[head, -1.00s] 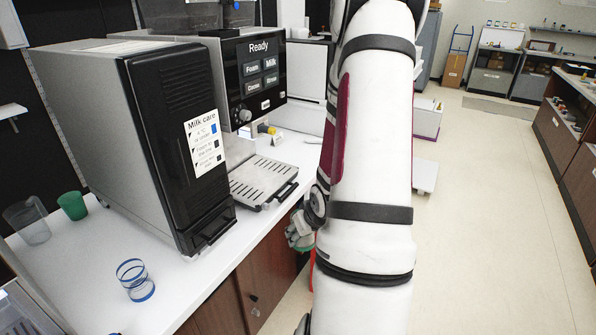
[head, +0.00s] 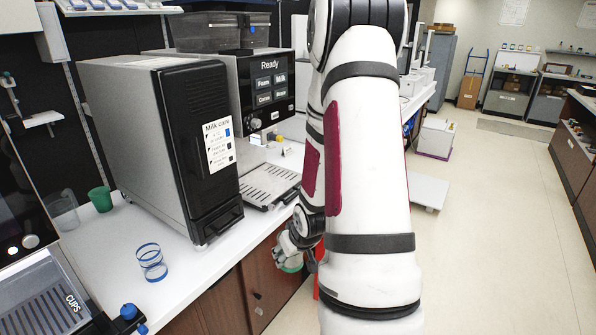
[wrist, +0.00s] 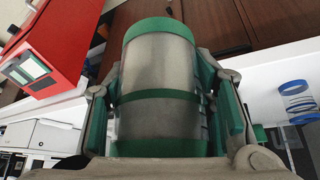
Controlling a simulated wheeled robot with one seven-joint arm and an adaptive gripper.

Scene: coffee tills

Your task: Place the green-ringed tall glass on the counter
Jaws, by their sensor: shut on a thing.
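The green-ringed tall glass (wrist: 158,75) fills the middle of the wrist view, clear grey with green bands at its top, middle and bottom. My gripper (wrist: 160,100) is shut on it, with a green-padded finger on each side. In the head view my gripper (head: 291,250) is small and low, beside the counter's front edge and in front of the brown cabinet doors. A green part of the glass (head: 291,268) shows there; my arm and fingers hide much of the rest. The white counter (head: 195,285) runs along the left.
A blue-ringed glass (head: 151,262) stands on the counter near the front. A green cup (head: 101,199) and a clear cup (head: 63,210) stand behind. The milk unit (head: 165,140), coffee machine (head: 265,85) and cup dispenser (head: 45,290) take up other counter space. Bare counter lies around the blue-ringed glass.

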